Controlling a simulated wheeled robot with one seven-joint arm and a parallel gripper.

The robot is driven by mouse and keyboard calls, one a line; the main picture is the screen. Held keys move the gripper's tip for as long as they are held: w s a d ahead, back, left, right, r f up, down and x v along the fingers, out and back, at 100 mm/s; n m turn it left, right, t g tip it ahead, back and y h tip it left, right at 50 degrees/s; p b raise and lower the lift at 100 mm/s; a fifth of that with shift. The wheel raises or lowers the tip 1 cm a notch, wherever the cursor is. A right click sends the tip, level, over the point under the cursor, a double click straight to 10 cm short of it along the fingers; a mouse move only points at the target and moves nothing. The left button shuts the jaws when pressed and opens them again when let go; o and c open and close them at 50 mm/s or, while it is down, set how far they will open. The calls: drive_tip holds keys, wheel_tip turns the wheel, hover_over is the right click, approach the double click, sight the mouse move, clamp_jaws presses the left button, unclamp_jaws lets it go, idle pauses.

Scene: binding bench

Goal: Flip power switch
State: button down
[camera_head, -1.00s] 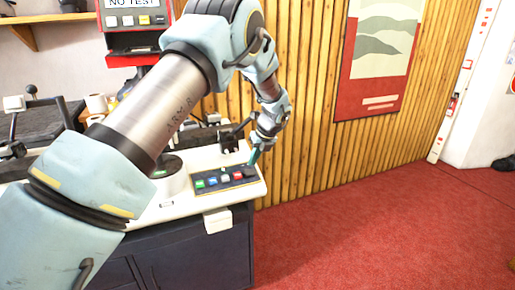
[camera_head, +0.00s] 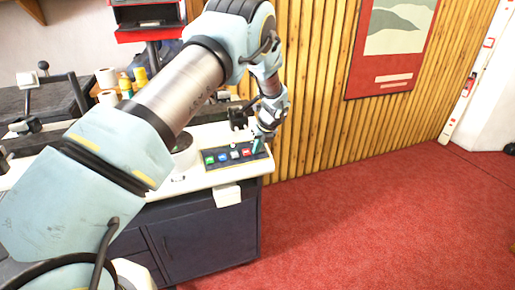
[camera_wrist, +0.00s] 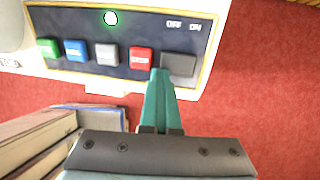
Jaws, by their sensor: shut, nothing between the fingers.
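The power switch (camera_wrist: 179,65) is a dark rocker at the right end of the control panel (camera_wrist: 100,20), below the printed words OFF and ON. My gripper (camera_wrist: 162,75) is shut and empty, its teal fingertips at the left edge of the switch in the wrist view; I cannot tell if they touch it. In the head view my gripper (camera_head: 256,146) is over the right end of the panel (camera_head: 216,168) and hides the switch there. A round green lamp (camera_wrist: 110,18) glows on the panel.
Green (camera_wrist: 48,47), blue (camera_wrist: 75,50), grey (camera_wrist: 107,54) and red (camera_wrist: 141,60) buttons line up left of the switch. A small white box (camera_head: 227,195) sticks out below the panel. The wooden wall (camera_head: 310,100) stands close behind; red carpet (camera_head: 370,210) lies free at right.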

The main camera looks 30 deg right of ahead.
drive_tip(key=shift+d, duration=0.1)
idle(0.3)
drive_tip(key=shift+s+d+r, duration=0.1)
drive_tip(key=shift+d+r, duration=0.05)
drive_tip(key=shift+d, duration=0.4)
drive_tip(key=shift+s+r+p, duration=0.15)
drive_tip(key=shift+r+p, duration=0.35)
drive_tip(key=s+a+r, duration=0.1)
drive_tip(key=s+r, duration=0.1)
drive_tip(key=r, duration=0.4)
drive_tip(key=s+a+r+b, duration=0.1)
drive_tip(key=s+a+r, duration=0.1)
drive_tip(key=r, duration=0.3)
drive_tip(key=shift+s+r, duration=0.35)
drive_tip(key=shift+r, duration=0.05)
